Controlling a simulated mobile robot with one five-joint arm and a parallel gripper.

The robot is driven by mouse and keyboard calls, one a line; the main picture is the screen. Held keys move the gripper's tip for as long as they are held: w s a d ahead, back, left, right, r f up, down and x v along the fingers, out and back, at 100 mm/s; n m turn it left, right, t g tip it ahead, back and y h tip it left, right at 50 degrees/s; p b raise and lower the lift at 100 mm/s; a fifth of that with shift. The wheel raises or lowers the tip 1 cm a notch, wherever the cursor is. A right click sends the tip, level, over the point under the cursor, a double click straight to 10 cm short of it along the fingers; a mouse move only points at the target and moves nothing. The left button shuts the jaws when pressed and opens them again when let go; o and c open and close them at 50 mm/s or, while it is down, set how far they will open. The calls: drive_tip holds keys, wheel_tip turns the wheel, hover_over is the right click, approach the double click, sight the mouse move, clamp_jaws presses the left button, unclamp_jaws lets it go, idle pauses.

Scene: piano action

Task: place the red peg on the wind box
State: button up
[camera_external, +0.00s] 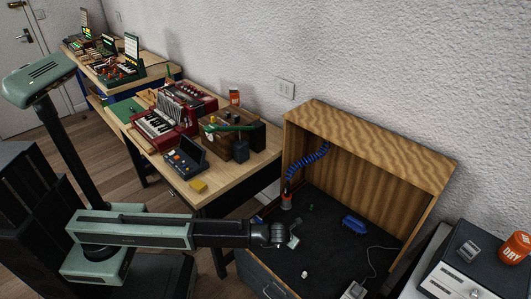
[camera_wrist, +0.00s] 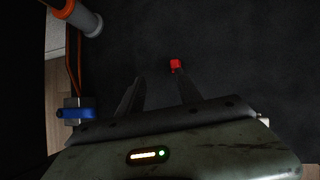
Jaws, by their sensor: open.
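A small red peg (camera_wrist: 175,66) lies on the dark floor in the wrist view, just ahead of the right fingertip. In the external view I cannot make it out. My gripper (camera_wrist: 160,80) is open, with nothing between its two fingers. In the external view my gripper (camera_external: 291,240) reaches over the dark floor of an open-fronted wooden booth (camera_external: 370,133). I cannot tell for sure which thing is the wind box. A brown wooden box (camera_external: 222,143) stands on the workbench, with a green item on top.
A blue coiled hose (camera_external: 308,163) hangs in the booth, with a grey and orange nozzle (camera_wrist: 85,18) left of my gripper. A blue item (camera_external: 354,227) and small loose parts lie on the floor. The workbench (camera_external: 240,170) holds a red accordion (camera_external: 163,128).

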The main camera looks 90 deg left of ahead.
drive_tip(key=w+r+g+h+p, duration=0.1)
drive_tip(key=p, duration=0.1)
drive_tip(key=w+a+r+g+h+p, duration=0.1)
drive_tip(key=r+h, duration=0.1)
drive_tip(key=w+a+r+h+p, duration=0.1)
drive_tip(key=w+p, duration=0.1)
drive_tip(key=shift+a+r+m+g+h+p, duration=0.1)
drive_tip(key=shift+r+m+g+h+p, duration=0.25)
drive_tip(key=shift+r+m+g+h, duration=0.05)
drive_tip(key=shift+r+h, duration=0.15)
drive_tip(key=shift+h, duration=0.25)
drive_tip(key=shift+f, duration=0.3)
drive_tip(key=f+b, duration=0.8)
drive_tip(key=shift+d, duration=0.4)
drive_tip(key=shift+r, duration=0.2)
clamp_jaws()
